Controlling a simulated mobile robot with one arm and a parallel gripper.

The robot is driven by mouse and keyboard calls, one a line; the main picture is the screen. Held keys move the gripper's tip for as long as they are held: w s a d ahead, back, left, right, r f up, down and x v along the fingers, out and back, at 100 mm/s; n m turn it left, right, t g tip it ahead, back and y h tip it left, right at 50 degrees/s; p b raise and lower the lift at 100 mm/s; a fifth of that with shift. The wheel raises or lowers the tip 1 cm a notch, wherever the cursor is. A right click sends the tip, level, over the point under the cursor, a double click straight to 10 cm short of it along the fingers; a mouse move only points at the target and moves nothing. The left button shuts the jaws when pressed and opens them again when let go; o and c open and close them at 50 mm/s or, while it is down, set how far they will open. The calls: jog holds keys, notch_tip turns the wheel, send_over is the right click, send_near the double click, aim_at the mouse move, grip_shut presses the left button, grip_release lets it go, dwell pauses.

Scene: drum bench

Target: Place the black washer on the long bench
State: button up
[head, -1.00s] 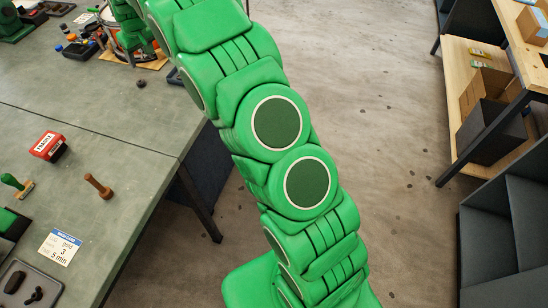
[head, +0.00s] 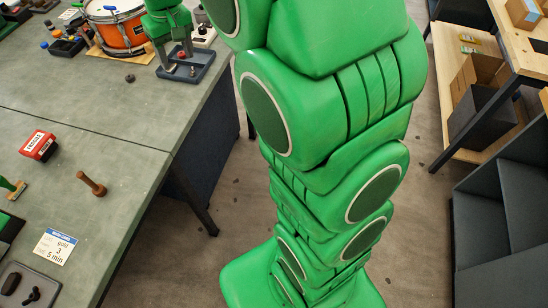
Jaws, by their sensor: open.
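My gripper (head: 179,61) points down over a small dark blue-grey tray (head: 199,72) near the right edge of the grey-green bench (head: 110,116). Its two grey fingers are apart, with nothing seen between them. Small pale and reddish bits show in the tray by the fingertips, too small to make out. A small dark round piece (head: 130,78) lies on the bench left of the tray; I cannot tell whether it is the black washer. I make out no other washer.
An orange drum (head: 122,36) stands on a wooden board behind. A red stamp box (head: 39,145), a brown peg (head: 91,184) and a label card (head: 55,246) lie on the bench. A wooden shelf unit (head: 452,55) and dark bins (head: 480,225) stand right, across bare floor.

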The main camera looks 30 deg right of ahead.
jog(key=s+d+m+g, duration=0.1)
jog(key=s+d, duration=0.2)
jog(key=s, duration=1.5)
jog(key=s+d+f+m+g, duration=0.1)
jog(key=s+d+g, duration=0.1)
jog(key=s, duration=1.6)
jog(key=shift+s+d+h, duration=0.3)
jog(key=shift+s+d, duration=0.05)
jog(key=shift+d, duration=0.3)
